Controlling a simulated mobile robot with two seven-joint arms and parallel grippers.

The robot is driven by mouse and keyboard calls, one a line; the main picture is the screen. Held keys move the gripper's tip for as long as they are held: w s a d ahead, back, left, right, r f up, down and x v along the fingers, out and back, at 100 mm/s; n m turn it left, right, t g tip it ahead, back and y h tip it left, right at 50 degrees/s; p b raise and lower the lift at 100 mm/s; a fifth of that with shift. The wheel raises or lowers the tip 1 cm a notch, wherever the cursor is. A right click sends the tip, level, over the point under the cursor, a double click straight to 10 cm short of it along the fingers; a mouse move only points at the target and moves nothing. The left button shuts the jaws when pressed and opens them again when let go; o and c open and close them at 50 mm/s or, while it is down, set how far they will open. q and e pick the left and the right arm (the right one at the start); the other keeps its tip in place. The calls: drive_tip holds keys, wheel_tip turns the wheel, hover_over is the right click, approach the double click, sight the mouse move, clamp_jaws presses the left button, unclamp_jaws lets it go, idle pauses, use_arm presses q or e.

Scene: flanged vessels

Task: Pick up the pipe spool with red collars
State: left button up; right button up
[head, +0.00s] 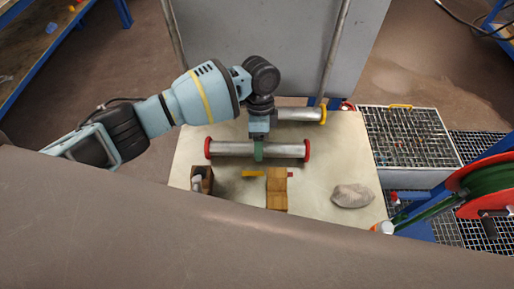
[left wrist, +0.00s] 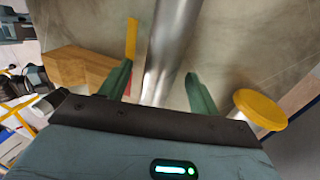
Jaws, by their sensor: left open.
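The pipe spool with red collars (head: 285,149) lies left to right on the pale table, a grey metal tube with a red collar at each end. My left gripper (head: 258,152) is over its middle, pointing down, with a green finger in front of the tube. In the left wrist view the spool's tube (left wrist: 168,50) runs between the two green fingers of my open left gripper (left wrist: 160,88). Its red collars are out of that view. Contact with the tube cannot be told. My right gripper is not in view.
A second pipe spool with yellow collars (head: 298,114) lies just behind, partly hidden by my arm. A wooden block (head: 277,190), a yellow strip (head: 252,173), a small dark box (head: 202,178) and a grey stone (head: 352,195) are in front. A red hose reel (head: 482,187) stands right.

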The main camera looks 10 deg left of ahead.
use_arm(q)
drive_tip(key=shift+x, duration=0.85)
clamp_jaws()
